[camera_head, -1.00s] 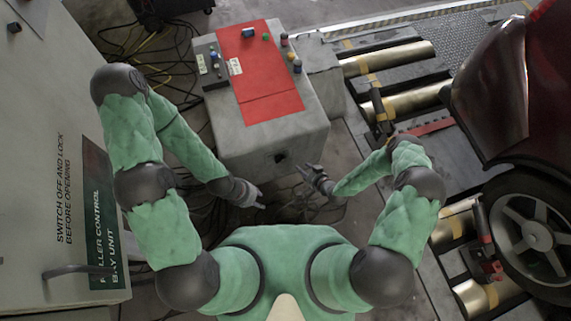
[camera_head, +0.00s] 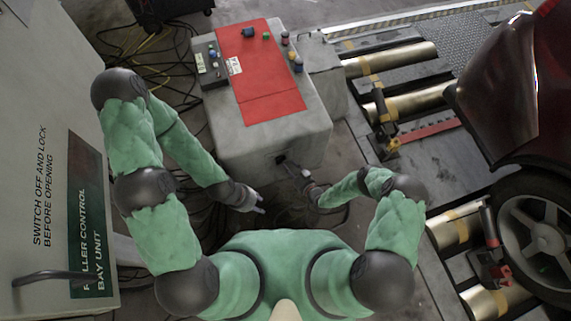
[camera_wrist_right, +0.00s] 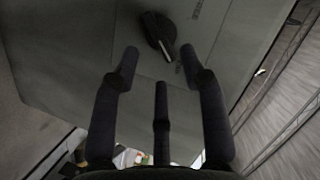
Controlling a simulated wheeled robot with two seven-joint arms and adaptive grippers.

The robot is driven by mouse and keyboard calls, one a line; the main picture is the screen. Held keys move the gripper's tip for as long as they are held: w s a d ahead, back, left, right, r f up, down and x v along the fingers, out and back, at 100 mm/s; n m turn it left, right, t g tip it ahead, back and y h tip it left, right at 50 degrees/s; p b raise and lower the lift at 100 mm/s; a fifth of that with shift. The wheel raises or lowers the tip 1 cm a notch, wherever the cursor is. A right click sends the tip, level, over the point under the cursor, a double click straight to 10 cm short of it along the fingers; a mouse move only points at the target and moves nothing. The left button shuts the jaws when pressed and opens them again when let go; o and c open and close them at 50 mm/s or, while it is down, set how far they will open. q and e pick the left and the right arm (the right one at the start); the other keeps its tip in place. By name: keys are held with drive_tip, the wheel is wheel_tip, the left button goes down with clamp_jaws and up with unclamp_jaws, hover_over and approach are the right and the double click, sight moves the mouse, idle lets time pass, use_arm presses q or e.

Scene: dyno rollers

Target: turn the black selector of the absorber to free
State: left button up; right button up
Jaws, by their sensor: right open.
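The absorber is a grey cabinet (camera_head: 262,140) with a red top panel. Its black selector (camera_head: 280,159) is on the near face, small in the head view. In the right wrist view the selector (camera_wrist_right: 157,33) is a round knob with a pale-edged bar slanting down to the right. My right gripper (camera_head: 303,172) is open at that face. In the right wrist view its fingertips (camera_wrist_right: 158,52) stand around the lower side of the knob; I cannot tell whether they touch it. My left gripper (camera_head: 258,203) hangs left of and below the selector, its fingers too small to judge.
A grey roller control cabinet (camera_head: 50,170) stands at the left. Rollers (camera_head: 410,104) and a dark red car (camera_head: 505,90) are at the right. Cables (camera_head: 150,55) lie on the floor behind the left arm. Small buttons sit on the absorber's top.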

sight(281, 160)
drive_tip(key=shift+b+x, duration=0.55)
drive_tip(key=shift+x, duration=1.55)
clamp_jaws()
